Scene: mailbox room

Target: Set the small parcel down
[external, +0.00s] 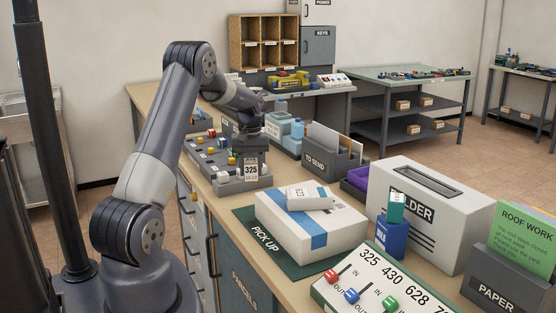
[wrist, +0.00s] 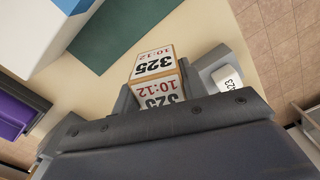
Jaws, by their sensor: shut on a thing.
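My gripper (external: 250,158) is shut on the small parcel (external: 251,171), a little box with white labels reading 325 and 10:12. In the wrist view the parcel (wrist: 155,68) sits between the two fingers, its labelled faces toward the camera. In the external view it is at or just over a low grey stand (external: 232,187) on the counter; I cannot tell if they touch. In the wrist view a grey piece with a white numbered tag (wrist: 228,77) lies beside the parcel. The parcel's underside is hidden.
Right of my gripper a green PICK UP mat (external: 262,239) bears a large white box (external: 300,232) with a blue stripe and a white packet (external: 309,196) on top. The TO SEND holder (external: 322,160) stands behind. A grey tray of small coloured pieces (external: 203,150) is on the left.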

